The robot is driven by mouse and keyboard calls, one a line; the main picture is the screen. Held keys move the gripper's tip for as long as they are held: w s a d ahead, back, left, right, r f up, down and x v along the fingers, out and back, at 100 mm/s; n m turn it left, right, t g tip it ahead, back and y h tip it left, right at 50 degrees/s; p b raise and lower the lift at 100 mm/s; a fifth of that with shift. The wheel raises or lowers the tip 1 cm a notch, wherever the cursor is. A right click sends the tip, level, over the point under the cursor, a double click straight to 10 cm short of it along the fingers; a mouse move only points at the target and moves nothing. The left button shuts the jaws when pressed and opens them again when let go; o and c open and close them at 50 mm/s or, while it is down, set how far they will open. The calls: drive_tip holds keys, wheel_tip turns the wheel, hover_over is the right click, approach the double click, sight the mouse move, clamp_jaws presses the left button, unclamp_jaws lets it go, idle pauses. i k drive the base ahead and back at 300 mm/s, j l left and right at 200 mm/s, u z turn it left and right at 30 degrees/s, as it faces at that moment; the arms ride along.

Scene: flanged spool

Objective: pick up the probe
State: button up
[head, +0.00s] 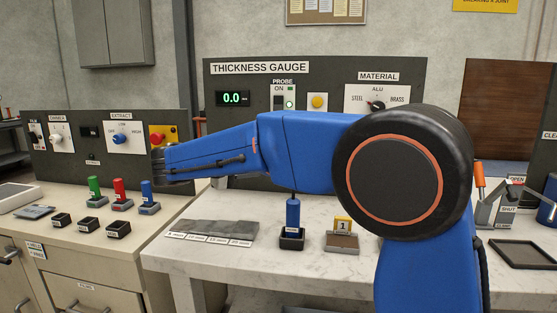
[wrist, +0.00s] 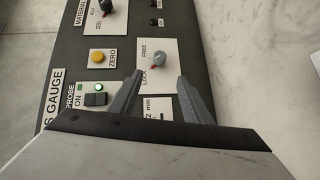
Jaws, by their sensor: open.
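The probe appears to be the upright blue cylinder (head: 292,214) in a small black holder (head: 291,240) on the marble bench, in the head view. It stands in front of the thickness gauge panel (head: 230,125). I do not see it in the wrist view. My gripper (wrist: 160,79) is open and empty in the wrist view, its two fingers apart and facing the gauge panel. A grey FREE/LOCK knob (wrist: 160,58) shows beyond the fingertips.
A grey stepped block (head: 212,230) lies left of the blue cylinder, and a small block with a yellow tag (head: 342,241) stands right of it. Green (head: 95,188), red (head: 120,190) and blue (head: 147,193) handled pieces stand on the left bench. A dark tray (head: 522,253) lies at right.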

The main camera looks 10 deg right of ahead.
sight(294, 204)
drive_tip(key=k+j, duration=0.1)
drive_tip(key=j, duration=0.25)
drive_tip(key=k+j, duration=0.15)
drive_tip(key=j, duration=0.15)
drive_tip(key=k+j, duration=0.1)
drive_tip(key=j, duration=0.25)
drive_tip(key=k+j, duration=0.1)
drive_tip(key=j, duration=0.25)
